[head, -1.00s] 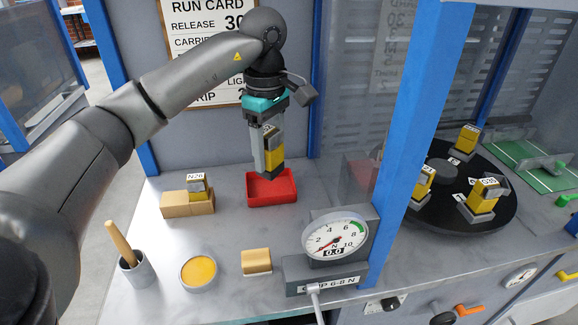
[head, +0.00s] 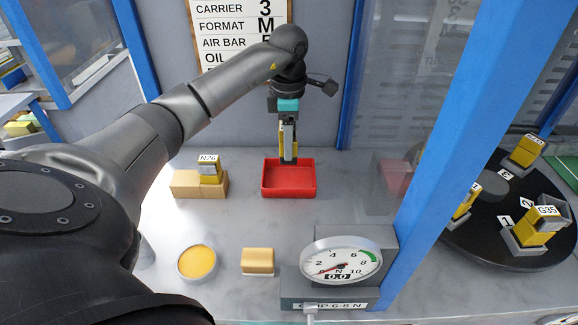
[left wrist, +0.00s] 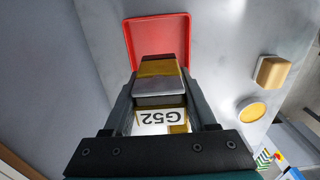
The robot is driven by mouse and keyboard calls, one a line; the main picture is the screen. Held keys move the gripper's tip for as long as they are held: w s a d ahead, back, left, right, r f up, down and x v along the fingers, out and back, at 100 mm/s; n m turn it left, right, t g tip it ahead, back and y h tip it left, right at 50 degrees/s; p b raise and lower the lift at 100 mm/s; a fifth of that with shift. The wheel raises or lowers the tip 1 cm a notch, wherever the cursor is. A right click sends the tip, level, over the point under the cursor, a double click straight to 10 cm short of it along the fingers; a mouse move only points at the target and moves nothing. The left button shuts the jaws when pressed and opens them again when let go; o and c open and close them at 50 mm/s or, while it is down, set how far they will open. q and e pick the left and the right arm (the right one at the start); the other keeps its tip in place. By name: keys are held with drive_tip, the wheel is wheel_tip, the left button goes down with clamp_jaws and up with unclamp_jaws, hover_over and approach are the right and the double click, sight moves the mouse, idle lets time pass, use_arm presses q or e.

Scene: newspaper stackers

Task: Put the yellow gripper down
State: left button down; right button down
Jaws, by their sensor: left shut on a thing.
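The yellow gripper is a small yellow and grey block (head: 289,148), held upright and partly hidden by my fingers in the head view. In the left wrist view the yellow gripper (left wrist: 160,85) sits between the fingers, with a white label reading G52. My left gripper (head: 288,140) is shut on it, over the rear part of the red tray (head: 290,194). I cannot tell whether its lower end touches the tray floor. The tray looks otherwise empty. In the wrist view, the red tray (left wrist: 128,40) shows behind the held piece. My right gripper is not in view.
A tan block stand (head: 185,184) with a piece labelled N26 (head: 210,168) is left of the tray. A yellow pot (head: 197,262), a tan block (head: 258,261) and a dial gauge (head: 340,260) stand in front. A blue post (head: 450,130) and black turntable (head: 480,235) are right.

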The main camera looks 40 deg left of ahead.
use_arm(q)
wheel_tip(320, 180, down, 7)
drive_tip(key=shift+f+b, duration=0.15)
drive_tip(key=shift+b, duration=0.15)
drive_tip(key=shift+f, duration=0.1)
drive_tip(key=shift+c, duration=1)
unclamp_jaws()
wheel_tip(320, 180, up, 12)
drive_tip(key=shift+r+p, duration=0.1)
drive_tip(key=shift+p, duration=0.45)
